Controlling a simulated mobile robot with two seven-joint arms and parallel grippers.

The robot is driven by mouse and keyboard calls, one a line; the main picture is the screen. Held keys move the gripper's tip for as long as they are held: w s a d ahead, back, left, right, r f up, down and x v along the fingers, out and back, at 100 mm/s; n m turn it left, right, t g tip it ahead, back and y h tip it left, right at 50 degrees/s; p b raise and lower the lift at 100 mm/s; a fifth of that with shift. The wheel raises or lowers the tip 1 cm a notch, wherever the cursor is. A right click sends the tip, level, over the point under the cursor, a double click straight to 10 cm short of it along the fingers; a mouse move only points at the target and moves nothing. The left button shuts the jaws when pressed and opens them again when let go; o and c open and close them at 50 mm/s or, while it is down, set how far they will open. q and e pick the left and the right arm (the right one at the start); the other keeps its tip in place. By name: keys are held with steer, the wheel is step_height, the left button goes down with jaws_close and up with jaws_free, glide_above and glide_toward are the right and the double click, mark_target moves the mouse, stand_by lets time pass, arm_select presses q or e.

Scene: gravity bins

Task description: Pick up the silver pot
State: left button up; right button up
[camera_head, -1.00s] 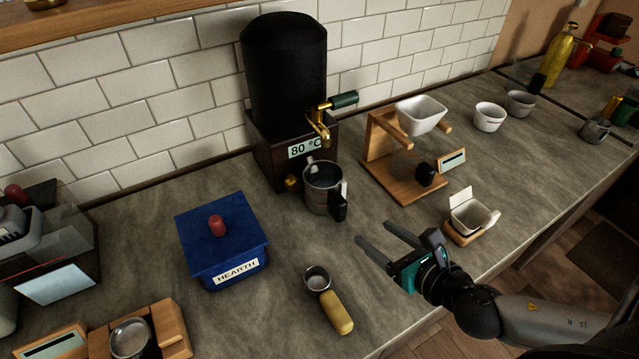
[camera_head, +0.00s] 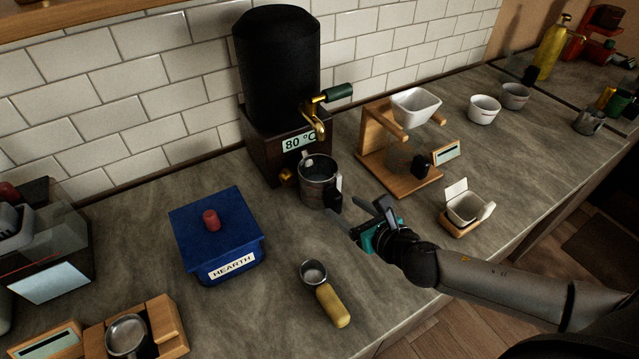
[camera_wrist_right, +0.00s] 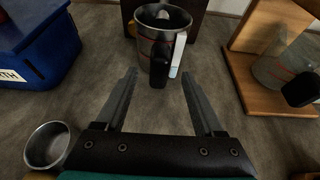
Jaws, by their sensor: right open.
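The silver pot (camera_head: 315,184) stands upright on the counter in front of the black water dispenser, below its brass tap. Its black handle (camera_head: 334,202) faces my right gripper. My right gripper (camera_head: 343,212) is open and empty, close to the handle on its near right side. In the right wrist view the pot (camera_wrist_right: 150,40) stands beyond the fingertips, with its black handle (camera_wrist_right: 160,65) roughly in line with the gap between the open fingers (camera_wrist_right: 158,85). The fingers appear apart from the handle. My left gripper is not in view.
The black dispenser (camera_head: 278,70) rises behind the pot. A wooden dripper stand (camera_head: 400,178) is to the right, a white cup (camera_head: 465,208) nearer the edge. A blue box (camera_head: 217,235) is to the left. A yellow-handled scoop (camera_head: 332,305) lies in front.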

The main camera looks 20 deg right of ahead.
mark_target(339, 202)
steer(key=shift+x, duration=2.6)
steer(key=shift+a+r, duration=0.1)
steer(key=shift+r, duration=0.05)
steer(key=shift+c, duration=0.2)
jaws_close()
steer(key=shift+w+r, duration=0.1)
